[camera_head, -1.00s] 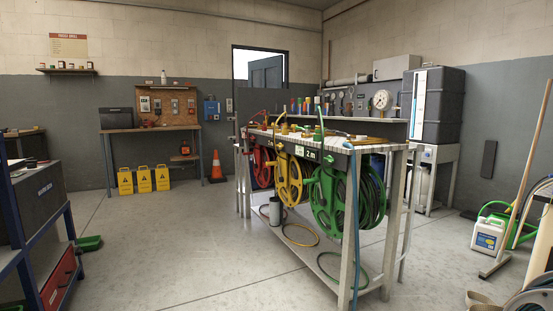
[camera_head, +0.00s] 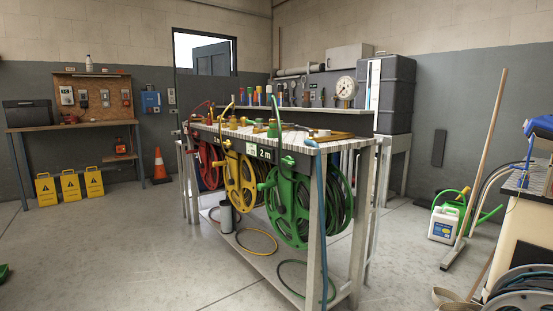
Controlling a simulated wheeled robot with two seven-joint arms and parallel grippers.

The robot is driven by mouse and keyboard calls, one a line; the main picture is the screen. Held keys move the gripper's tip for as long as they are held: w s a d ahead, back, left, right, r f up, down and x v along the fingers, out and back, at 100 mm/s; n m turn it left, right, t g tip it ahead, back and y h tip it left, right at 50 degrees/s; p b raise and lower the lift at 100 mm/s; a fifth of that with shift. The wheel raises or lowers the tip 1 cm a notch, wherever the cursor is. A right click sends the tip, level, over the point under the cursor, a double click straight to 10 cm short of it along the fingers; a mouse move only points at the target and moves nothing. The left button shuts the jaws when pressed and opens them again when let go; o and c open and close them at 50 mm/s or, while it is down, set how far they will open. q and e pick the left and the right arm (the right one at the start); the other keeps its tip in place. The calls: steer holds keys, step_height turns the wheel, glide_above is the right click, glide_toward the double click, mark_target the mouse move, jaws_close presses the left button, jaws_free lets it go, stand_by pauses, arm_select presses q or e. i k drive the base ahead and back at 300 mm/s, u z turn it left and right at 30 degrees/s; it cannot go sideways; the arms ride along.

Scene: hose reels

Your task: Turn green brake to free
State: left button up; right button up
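The green hose reel (camera_head: 290,208) hangs under the near end of the slatted bench (camera_head: 330,143), with dark green hose wound on it. A small green knob or handle (camera_head: 264,186) shows at the reel's left side; I cannot tell whether it is the brake or how it is set. A green fitting (camera_head: 273,129) stands on the bench top above the reel. The yellow reel (camera_head: 240,183) and the red reel (camera_head: 209,165) hang farther along the same bench. Neither of my grippers is in view.
A blue hose (camera_head: 322,225) hangs down the bench's near corner. Hose loops lie on its lower shelf (camera_head: 285,270). A broom (camera_head: 461,247), a white jerrycan (camera_head: 443,223) and another bench (camera_head: 530,190) stand at the right.

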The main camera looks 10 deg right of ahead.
mark_target(289, 161)
steer(key=z, duration=0.65)
steer(key=i, duration=0.85)
steer(key=z, duration=0.9)
